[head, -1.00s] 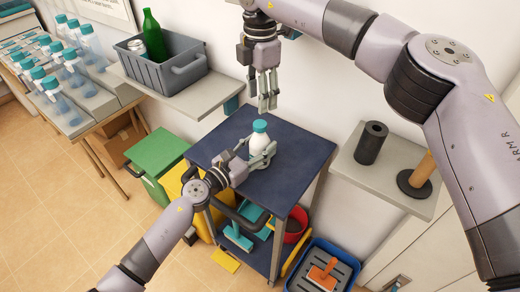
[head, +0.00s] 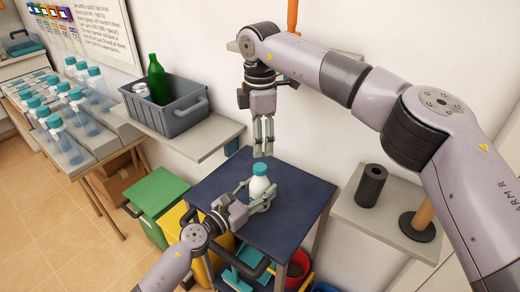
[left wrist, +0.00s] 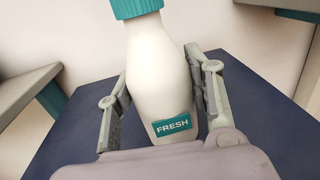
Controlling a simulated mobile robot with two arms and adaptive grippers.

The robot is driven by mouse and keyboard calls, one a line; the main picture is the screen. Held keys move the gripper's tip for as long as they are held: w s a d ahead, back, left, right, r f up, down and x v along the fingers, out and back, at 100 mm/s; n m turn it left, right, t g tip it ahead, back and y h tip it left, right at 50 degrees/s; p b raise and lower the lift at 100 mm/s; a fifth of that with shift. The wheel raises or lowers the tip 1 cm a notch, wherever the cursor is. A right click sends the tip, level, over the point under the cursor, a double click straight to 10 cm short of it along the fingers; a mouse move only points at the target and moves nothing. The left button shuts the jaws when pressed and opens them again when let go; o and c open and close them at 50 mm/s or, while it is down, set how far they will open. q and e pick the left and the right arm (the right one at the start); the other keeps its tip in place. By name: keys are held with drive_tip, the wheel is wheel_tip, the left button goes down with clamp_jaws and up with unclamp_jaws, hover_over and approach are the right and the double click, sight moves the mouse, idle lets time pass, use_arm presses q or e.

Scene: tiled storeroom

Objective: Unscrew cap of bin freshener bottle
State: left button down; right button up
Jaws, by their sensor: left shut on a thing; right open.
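The bin freshener bottle (head: 260,188) is white with a teal cap (head: 260,168) and stands upright on the dark blue cart top (head: 305,200). In the left wrist view the bottle (left wrist: 158,75) shows a "FRESH" label, and its ribbed cap (left wrist: 137,8) is cut by the top edge. My left gripper (head: 262,200) is shut on the bottle's body, with a finger on each side. My right gripper (head: 263,150) points down just above the cap, open and empty. The cap is on the bottle.
A grey crate (head: 180,118) with a green bottle (head: 158,80) and a can stands on a shelf at left. A black cylinder (head: 370,187) stands on the right shelf. Several teal-capped bottles line the far-left table. Bare cart top surrounds the bottle.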

sight(260, 167)
drive_tip(key=m, duration=0.5)
drive_tip(key=shift+f, duration=4.05)
drive_tip(key=shift+c, duration=0.4)
clamp_jaws()
